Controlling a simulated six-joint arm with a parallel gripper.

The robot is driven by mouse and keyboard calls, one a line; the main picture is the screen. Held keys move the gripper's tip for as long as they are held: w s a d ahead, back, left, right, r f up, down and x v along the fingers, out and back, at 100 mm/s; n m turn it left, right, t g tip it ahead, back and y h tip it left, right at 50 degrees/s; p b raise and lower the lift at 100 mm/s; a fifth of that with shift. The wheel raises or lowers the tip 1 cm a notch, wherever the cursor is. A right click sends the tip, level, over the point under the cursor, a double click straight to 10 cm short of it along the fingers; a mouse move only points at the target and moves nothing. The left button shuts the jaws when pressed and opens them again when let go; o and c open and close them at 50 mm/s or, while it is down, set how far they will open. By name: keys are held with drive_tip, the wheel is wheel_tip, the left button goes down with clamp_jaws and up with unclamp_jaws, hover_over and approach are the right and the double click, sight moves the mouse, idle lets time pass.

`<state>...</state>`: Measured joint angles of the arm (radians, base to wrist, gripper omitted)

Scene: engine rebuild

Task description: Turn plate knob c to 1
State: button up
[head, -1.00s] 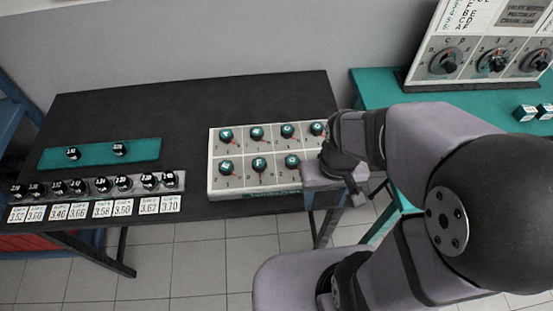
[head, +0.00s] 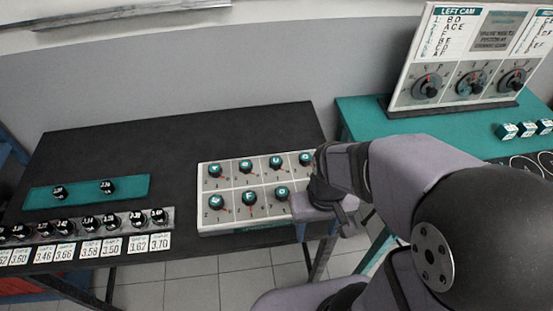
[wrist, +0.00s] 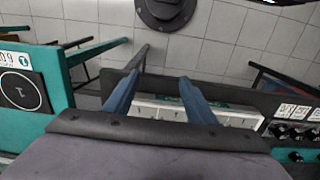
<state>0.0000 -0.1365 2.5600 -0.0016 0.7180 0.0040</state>
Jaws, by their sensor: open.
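A white plate (head: 244,232) with two rows of teal-topped knobs and red pointers lies on the black table. The small knob letters are too blurred to tell which is c. The right end of the plate is partly hidden behind my arm. The white plate's edge (wrist: 240,118) shows behind and beside the fingers. I cannot tell whether they touch it.
On the black table (head: 250,125), a teal strip (head: 82,193) and a rack of black knobs (head: 75,225) with number cards stand left. At right, a teal table (head: 375,115) bears an upright "LEFT CAM" board (head: 455,55) with dials, and small teal blocks (head: 507,131).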

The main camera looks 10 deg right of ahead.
drive_tip(key=w+a+r+n, duration=0.2)
drive_tip(key=w+r+n, duration=0.15)
drive_tip(key=w, duration=1.05)
drive_tip(key=r+n, duration=0.1)
drive_tip(key=n, duration=0.1)
hover_over(276, 160)
drive_tip(key=shift+r+p, duration=0.1)
drive_tip(key=shift+p, duration=0.2)
drive_tip(key=shift+s, duration=0.1)
drive_tip(key=shift+f+p, duration=1.2)
drive_tip(key=shift+f, duration=2.4)
drive_tip(key=c, duration=1)
